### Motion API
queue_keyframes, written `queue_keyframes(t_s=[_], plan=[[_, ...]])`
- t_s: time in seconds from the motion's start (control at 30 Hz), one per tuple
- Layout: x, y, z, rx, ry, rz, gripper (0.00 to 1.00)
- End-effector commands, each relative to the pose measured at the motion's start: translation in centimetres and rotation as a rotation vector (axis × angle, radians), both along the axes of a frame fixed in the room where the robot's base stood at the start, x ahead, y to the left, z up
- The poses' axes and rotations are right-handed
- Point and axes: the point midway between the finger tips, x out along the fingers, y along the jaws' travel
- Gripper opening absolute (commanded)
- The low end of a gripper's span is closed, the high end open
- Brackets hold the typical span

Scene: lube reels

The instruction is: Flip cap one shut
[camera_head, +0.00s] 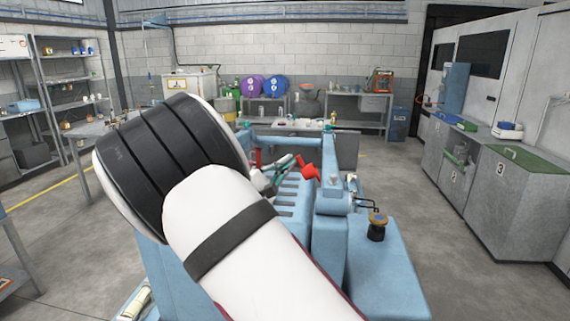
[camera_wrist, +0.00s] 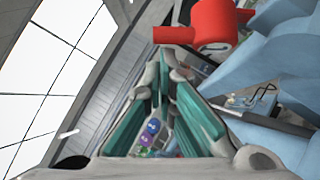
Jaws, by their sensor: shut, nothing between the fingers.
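A red part with a rounded body and a side tab (camera_head: 310,172) sits on the blue machine (camera_head: 385,270). I take it for the cap; no number on it is readable. In the wrist view the red part (camera_wrist: 205,25) is at the top, just beyond and right of my fingertips. My gripper (camera_head: 294,160) is small in the head view, just left of the red part, and partly hidden by my arm. In the wrist view my gripper (camera_wrist: 168,62) has its green-padded fingers meeting at the tips, with nothing held. Contact with the red part cannot be told.
A dark knob with a yellowish top (camera_head: 377,226) stands on the machine's right side. Purple (camera_head: 251,86) and blue (camera_head: 275,86) round reels are at the back wall. Grey cabinets (camera_head: 500,195) line the right, shelves (camera_head: 70,85) the left. Floor on the right is clear.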

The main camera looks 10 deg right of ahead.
Motion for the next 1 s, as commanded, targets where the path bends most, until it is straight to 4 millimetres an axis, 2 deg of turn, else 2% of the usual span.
queue_keyframes(t_s=[1.0], plan=[[-0.4,-0.9,2.0,0.198,-0.083,-0.002,0.0]])
